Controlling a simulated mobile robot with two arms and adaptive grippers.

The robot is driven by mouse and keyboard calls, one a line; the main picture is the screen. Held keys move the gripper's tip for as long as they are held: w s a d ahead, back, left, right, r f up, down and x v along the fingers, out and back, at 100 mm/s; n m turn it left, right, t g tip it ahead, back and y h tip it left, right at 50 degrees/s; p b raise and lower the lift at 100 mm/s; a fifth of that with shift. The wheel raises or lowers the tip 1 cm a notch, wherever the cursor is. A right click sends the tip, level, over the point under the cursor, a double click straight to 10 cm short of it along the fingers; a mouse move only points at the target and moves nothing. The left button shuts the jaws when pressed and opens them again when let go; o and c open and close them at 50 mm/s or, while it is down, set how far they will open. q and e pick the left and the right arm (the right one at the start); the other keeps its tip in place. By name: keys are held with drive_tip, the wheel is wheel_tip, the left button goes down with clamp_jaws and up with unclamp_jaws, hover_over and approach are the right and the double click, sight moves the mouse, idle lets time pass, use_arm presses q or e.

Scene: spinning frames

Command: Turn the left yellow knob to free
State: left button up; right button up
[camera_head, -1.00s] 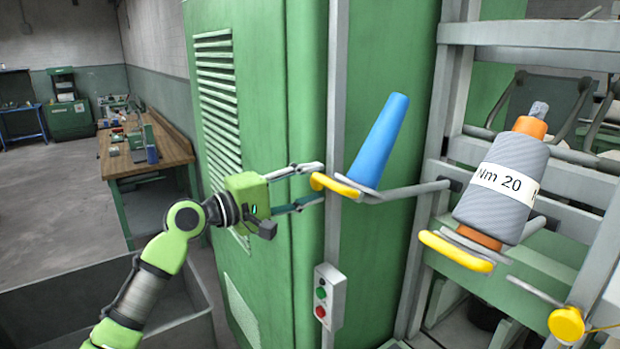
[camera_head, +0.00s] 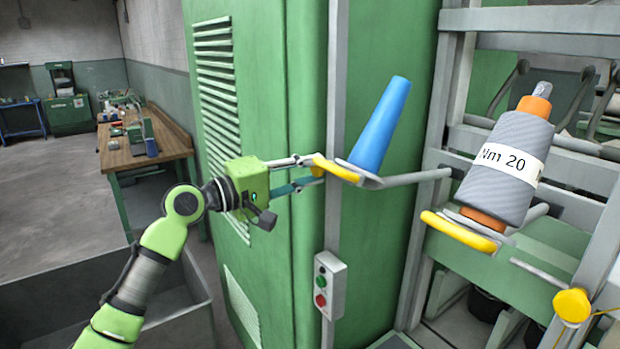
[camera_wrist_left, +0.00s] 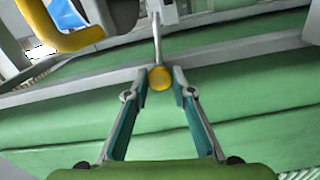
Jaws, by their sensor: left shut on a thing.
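The left yellow knob shows in the left wrist view as a small yellow ball (camera_wrist_left: 160,78) on a thin grey rod. It sits between the tips of my left gripper, which is shut on it. In the head view my left gripper (camera_head: 318,169) reaches in from the left, beside a curved yellow handle (camera_head: 337,169) below a tilted blue cone (camera_head: 381,125). That handle also appears at upper left in the left wrist view (camera_wrist_left: 60,38). Another yellow knob (camera_head: 572,306) is at lower right in the head view. My right gripper is not in view.
A grey yarn spool (camera_head: 497,178) stands tilted above another yellow handle (camera_head: 457,231). A control box (camera_head: 330,286) with green and red buttons is on the grey post. The green cabinet (camera_head: 250,265) is close beside my left gripper. A wooden workbench (camera_head: 148,160) stands behind.

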use_arm(q)
drive_tip(key=m+b, duration=0.3)
drive_tip(key=shift+f, duration=0.2)
drive_tip(key=shift+r+m+b, duration=0.1)
drive_tip(key=shift+m+b, duration=0.7)
drive_tip(key=shift+m, duration=0.2)
drive_tip(key=o, duration=1.1)
drive_tip(key=shift+o, duration=0.2)
drive_tip(key=shift+s+a, duration=0.1)
drive_tip(key=shift+a, duration=0.1)
drive_tip(key=v, duration=1.1)
drive_tip(key=shift+s+a, duration=0.2)
